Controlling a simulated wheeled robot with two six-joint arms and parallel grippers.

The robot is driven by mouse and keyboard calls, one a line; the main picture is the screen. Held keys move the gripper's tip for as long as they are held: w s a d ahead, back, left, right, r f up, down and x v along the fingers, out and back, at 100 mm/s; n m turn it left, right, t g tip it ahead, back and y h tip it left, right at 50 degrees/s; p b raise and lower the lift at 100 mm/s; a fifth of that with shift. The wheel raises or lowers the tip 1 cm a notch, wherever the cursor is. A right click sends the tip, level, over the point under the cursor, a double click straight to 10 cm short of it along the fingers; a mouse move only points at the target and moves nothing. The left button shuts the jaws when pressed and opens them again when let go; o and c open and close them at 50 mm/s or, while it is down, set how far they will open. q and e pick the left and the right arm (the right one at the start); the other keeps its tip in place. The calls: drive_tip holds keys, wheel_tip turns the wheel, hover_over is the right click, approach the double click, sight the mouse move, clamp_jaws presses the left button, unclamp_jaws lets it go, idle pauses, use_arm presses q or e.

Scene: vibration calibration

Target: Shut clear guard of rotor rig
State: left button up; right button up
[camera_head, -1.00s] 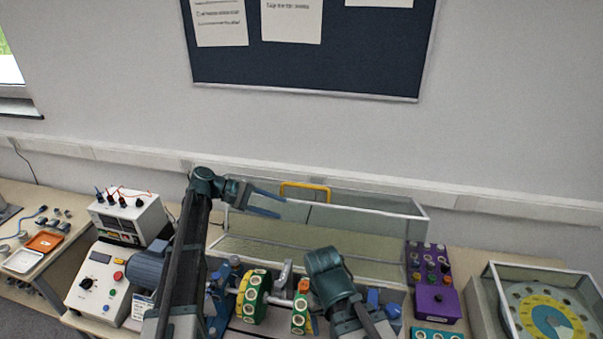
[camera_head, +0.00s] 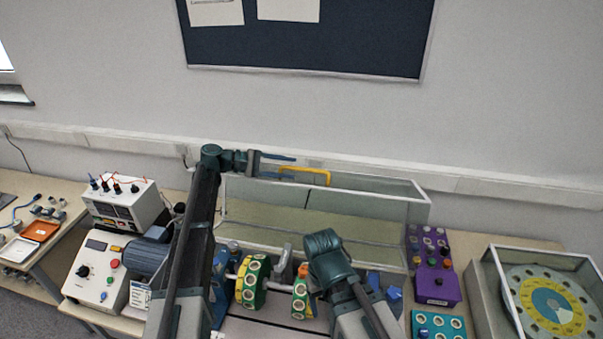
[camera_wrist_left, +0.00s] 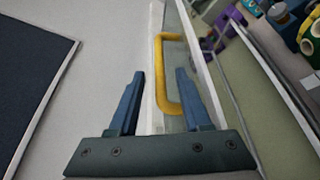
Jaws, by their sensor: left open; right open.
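The clear guard (camera_head: 360,207) is a see-through box with pale edges, swung open behind the rotor rig. Its yellow handle (camera_head: 318,172) is on the upper edge, and also shows in the left wrist view (camera_wrist_left: 160,88). My left gripper (camera_head: 294,168) is open at the handle's left end. In the left wrist view its blue fingers (camera_wrist_left: 160,74) lie either side of the handle's line; contact cannot be told. The rotor rig has green and yellow discs (camera_head: 253,282) on a shaft, partly hidden by my arms. My right arm's teal wrist is over the rig; its fingers are hidden.
A motor (camera_head: 146,258) and a white control box (camera_head: 98,270) stand left of the rig. A power supply (camera_head: 122,203) is behind them. A purple box (camera_head: 432,285) and a glass-topped dial case (camera_head: 545,300) stand right. The wall is close behind the guard.

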sight(296, 169)
use_arm(q)
drive_tip(key=shift+b+x, duration=0.45)
drive_tip(key=shift+x, duration=2.1)
clamp_jaws()
